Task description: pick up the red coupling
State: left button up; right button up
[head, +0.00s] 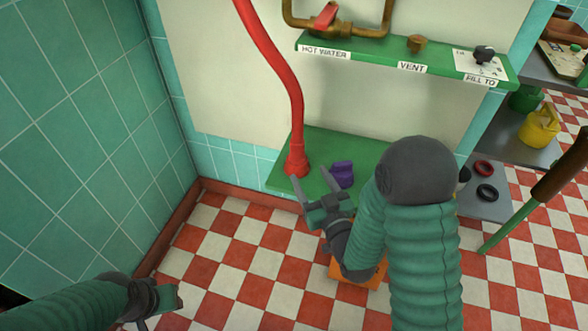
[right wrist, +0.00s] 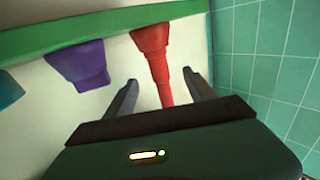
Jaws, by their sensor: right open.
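The red coupling (head: 296,164) stands on a green shelf (head: 350,150) at the lower end of a red hose (head: 284,70). In the right wrist view the red coupling (right wrist: 151,42) shows as a wide collar with a narrowing neck. My right gripper (head: 312,183) is open and empty, just in front of the coupling. In the right wrist view my right gripper (right wrist: 160,92) has one finger on each side of the red neck, with gaps on both sides. My left gripper (head: 168,303) is low at the left, partly hidden; its jaw opening is unclear.
A purple coupling (head: 342,173) stands close right of the red one; it also shows in the right wrist view (right wrist: 80,64). A teal piece (right wrist: 8,90) is at that view's left edge. A labelled green ledge (head: 400,58) is above. A tiled wall (head: 90,110) stands left.

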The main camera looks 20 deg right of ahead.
aim_at(300, 156)
jog(key=w+p, duration=0.1)
jog(key=w, duration=0.1)
jog(key=shift+w+f, duration=0.1)
jog(key=shift+w, duration=0.2)
jog(key=w+b, duration=0.1)
jog(key=w, duration=0.4)
jog(key=shift+w+a, duration=0.1)
jog(key=shift+w, duration=0.1)
jog(key=w+b, duration=0.1)
jog(key=w, duration=0.1)
jog(key=w+b, duration=0.1)
jog(key=w, duration=0.2)
jog(key=shift+w+a+f+b, duration=0.2)
jog(key=shift+w+f+b, duration=0.1)
jog(key=shift+w+b, duration=0.1)
jog(key=shift+w+r, duration=0.1)
pick_arm(q)
jog(key=x, duration=0.2)
jog(key=s+x, duration=0.1)
jog(key=x, duration=0.1)
jog(key=shift+d+f, duration=0.15)
pick_arm(e)
jog(key=shift+c, duration=0.4)
jog(key=shift+r, duration=0.1)
jog(key=c, duration=1.3)
